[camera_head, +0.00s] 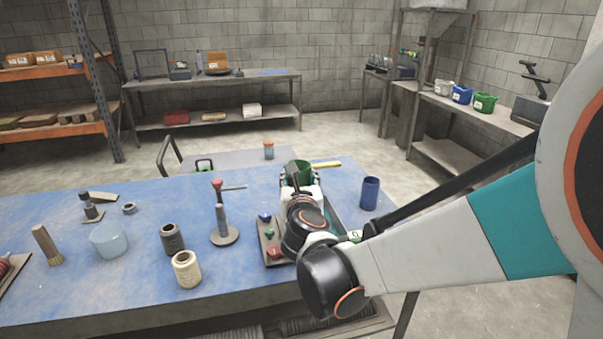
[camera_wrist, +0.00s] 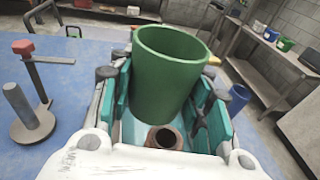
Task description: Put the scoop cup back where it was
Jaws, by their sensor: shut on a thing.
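A plain green cup, which I take to be the scoop cup (camera_wrist: 170,75), stands roughly upright between the fingers of my gripper (camera_wrist: 168,92) in the wrist view. The gripper is shut on its sides. In the head view the green cup (camera_head: 303,170) shows at the far end of my gripper (camera_head: 300,183), over the far right part of the blue table. My arm hides the cup's lower part there, so I cannot tell whether it touches anything. A similar blue cup (camera_head: 370,193) stands to the right, apart from the gripper.
A shallow tray (camera_head: 262,238) with small coloured knobs lies partly under my arm. A post stand (camera_head: 222,230), spools (camera_head: 187,270), a clear bowl (camera_head: 109,239) and a brush (camera_head: 46,245) stand to the left. A brown ring-shaped thing (camera_wrist: 165,138) shows below the cup.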

